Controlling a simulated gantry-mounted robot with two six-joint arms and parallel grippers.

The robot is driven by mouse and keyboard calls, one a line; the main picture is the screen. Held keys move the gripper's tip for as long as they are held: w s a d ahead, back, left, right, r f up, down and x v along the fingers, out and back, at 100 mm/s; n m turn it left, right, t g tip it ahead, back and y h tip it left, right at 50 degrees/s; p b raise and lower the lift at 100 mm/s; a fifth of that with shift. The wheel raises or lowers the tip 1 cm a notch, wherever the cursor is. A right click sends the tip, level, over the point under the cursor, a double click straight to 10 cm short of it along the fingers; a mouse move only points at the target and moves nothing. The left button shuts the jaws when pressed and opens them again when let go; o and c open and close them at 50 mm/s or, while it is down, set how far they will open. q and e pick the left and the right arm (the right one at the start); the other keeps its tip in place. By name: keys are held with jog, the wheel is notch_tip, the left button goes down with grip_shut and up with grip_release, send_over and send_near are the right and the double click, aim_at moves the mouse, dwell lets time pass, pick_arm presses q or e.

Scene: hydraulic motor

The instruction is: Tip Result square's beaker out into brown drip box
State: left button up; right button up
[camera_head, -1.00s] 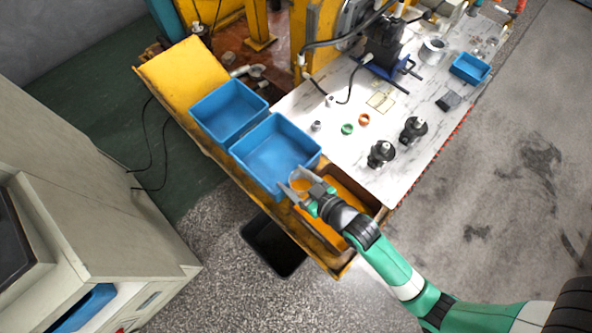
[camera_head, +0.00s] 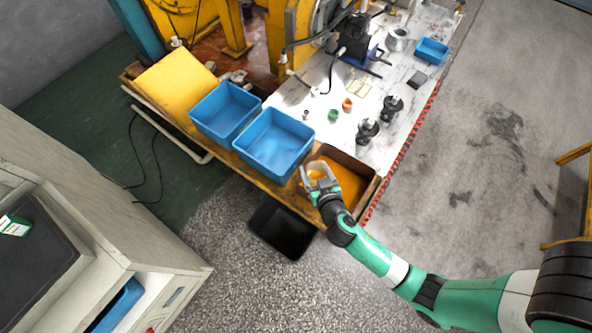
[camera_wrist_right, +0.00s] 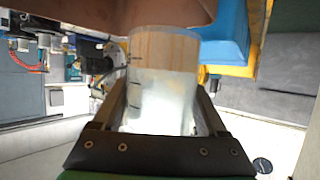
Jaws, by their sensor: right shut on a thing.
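My right gripper (camera_head: 322,187) is shut on a clear beaker (camera_head: 316,169) at the left end of the brown drip box (camera_head: 372,190), close to the near blue bin. The box is open-topped with an orange inside. In the right wrist view the beaker (camera_wrist_right: 163,80) sits between the two fingers, with dark graduation marks. Its upper part carries orange-brown streaks, and its lower part looks pale. A brown surface (camera_wrist_right: 130,14) fills the top of that view close to the beaker's mouth. I cannot tell exactly how far the beaker is tilted. My left gripper is out of view.
Two blue bins (camera_head: 273,146) (camera_head: 226,112) stand left of the drip box. The white worktable (camera_head: 400,80) holds two black fittings, a green ring (camera_head: 333,115), an orange ring (camera_head: 347,104) and a small blue tray (camera_head: 432,51). A black open container (camera_head: 282,232) stands on the floor below.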

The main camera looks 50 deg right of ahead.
jog(key=shift+s+d+r+m+g+h, duration=0.2)
jog(key=shift+d+r+m+h, duration=0.15)
jog(key=shift+d, duration=0.25)
jog(key=shift+s+d+r+m+g+h, duration=0.15)
jog(key=shift+d+r+m+g+h, duration=0.1)
jog(key=shift+d+m+h, duration=0.25)
jog(key=s+d+f+m+g+h+b, duration=0.1)
jog(key=d+f+m+b, duration=0.1)
jog(key=f+b, duration=0.3)
jog(key=shift+s+d+b, duration=0.3)
jog(key=shift+d+b, duration=0.1)
jog(key=shift+d, duration=0.1)
jog(key=shift+f+g, duration=0.1)
jog(key=shift+g, duration=0.15)
